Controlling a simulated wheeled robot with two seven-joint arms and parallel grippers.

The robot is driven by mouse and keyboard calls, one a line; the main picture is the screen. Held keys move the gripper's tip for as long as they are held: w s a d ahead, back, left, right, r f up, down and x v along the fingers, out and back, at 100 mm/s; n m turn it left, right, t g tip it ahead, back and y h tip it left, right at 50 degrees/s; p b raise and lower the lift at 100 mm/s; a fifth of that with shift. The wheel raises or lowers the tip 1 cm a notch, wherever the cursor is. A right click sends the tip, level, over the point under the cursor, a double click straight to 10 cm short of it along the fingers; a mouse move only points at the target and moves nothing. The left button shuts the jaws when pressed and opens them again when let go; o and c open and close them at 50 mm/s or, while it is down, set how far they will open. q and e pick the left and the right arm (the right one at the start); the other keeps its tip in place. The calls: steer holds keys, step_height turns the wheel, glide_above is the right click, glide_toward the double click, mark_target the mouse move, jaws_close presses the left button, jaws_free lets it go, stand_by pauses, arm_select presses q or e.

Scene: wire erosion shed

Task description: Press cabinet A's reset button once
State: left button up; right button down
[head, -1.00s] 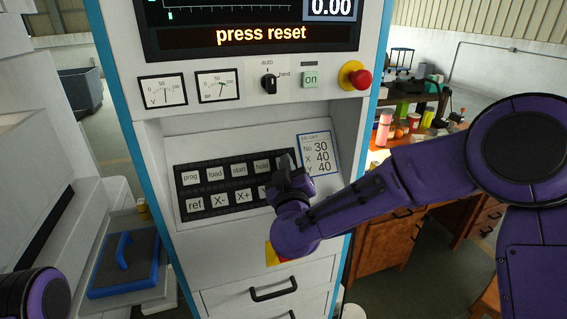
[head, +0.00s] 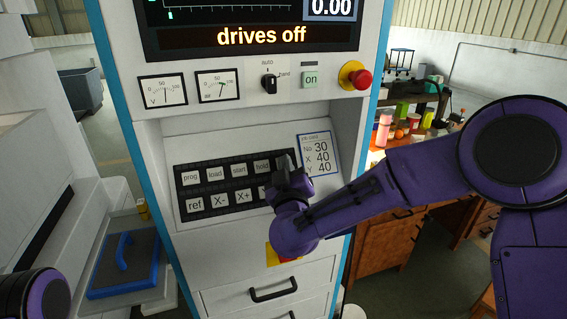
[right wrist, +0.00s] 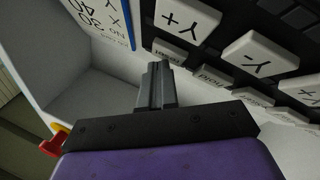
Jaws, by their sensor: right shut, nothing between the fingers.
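The cabinet (head: 230,125) has a blue-edged front, a screen (head: 262,36) reading "drives off" and a sloping black keypad (head: 240,205) with two rows of white keys. My right gripper (head: 285,163) is shut and empty at the right end of the top row, past the "hold" key (head: 262,167). It hides the keys there in the head view. In the right wrist view, upside down, the shut fingertips (right wrist: 162,67) are at the reset key (right wrist: 171,52), which shows partly; whether they touch it I cannot tell. My left gripper is out of view.
A red emergency knob (head: 361,78), an "on" button (head: 310,79) and a rotary switch (head: 269,82) sit above the keypad. A job card (head: 318,153) is right of it. A cluttered wooden desk (head: 380,243) stands at right; a blue-handled lid (head: 125,265) is at lower left.

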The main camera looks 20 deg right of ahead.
steer(key=shift+s+r+p, duration=0.45)
steer(key=shift+s+r, duration=0.05)
steer(key=shift+s, duration=0.2)
steer(key=shift+s+r, duration=0.1)
steer(key=shift+r, duration=0.1)
steer(key=s+p, duration=0.1)
steer(key=s+r+p, duration=0.2)
steer(key=shift+s+d+r, duration=0.1)
steer(key=shift+s+r, duration=0.15)
steer(key=shift+s, duration=0.15)
